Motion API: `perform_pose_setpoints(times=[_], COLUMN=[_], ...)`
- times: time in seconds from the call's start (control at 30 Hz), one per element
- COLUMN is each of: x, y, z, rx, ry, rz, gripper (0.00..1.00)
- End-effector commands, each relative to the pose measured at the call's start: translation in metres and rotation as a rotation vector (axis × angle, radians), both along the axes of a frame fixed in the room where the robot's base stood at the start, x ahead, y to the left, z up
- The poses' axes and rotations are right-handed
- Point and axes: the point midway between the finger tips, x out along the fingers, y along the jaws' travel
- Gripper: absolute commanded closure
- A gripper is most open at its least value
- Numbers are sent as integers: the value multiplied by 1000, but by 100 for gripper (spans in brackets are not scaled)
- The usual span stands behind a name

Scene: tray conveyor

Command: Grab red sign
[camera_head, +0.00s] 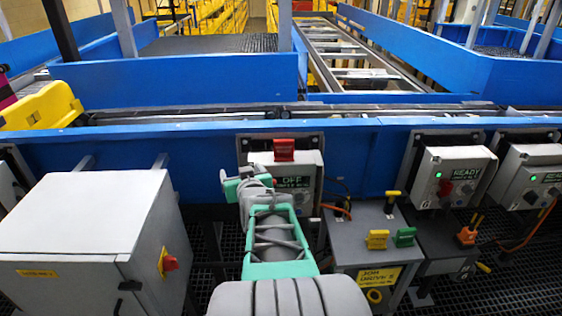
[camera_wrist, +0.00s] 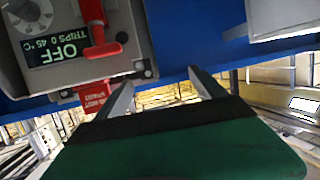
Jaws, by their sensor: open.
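A small red sign (camera_wrist: 93,95) with pale lettering hangs at the lower edge of a grey control box in the wrist view, close under a red handle (camera_wrist: 103,50). A red piece (camera_head: 284,150) shows on the box in the head view; I cannot tell whether it is the sign or the handle. My gripper (camera_wrist: 160,80) is open and empty, with the sign just left of its left finger and outside the gap. In the head view my gripper (camera_head: 242,184) is in front of the box, partly covering it.
The control box (camera_wrist: 30,75) shows an OFF label and a dial. A blue conveyor frame (camera_head: 400,135) runs behind. A grey cabinet (camera_head: 75,230) stands left. Grey pedestals with yellow and green handles (camera_head: 405,237) and other boxes (camera_head: 450,175) stand right.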

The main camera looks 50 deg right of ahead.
Motion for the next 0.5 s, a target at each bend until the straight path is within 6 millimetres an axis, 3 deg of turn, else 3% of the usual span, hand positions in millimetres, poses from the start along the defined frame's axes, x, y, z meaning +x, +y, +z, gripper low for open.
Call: perform_pose_setpoints(times=[0.03, 0.1, 0.2, 0.5], x=[-22, -47, -69, -48], y=[-38, -73, -99, -133], z=[-1, 11, 22, 33], rx=[-49, -119, -177, -192], ry=[-69, -153, -216, -229], rz=[-86, -170, -237, -250], gripper=[18, 18, 18, 18])
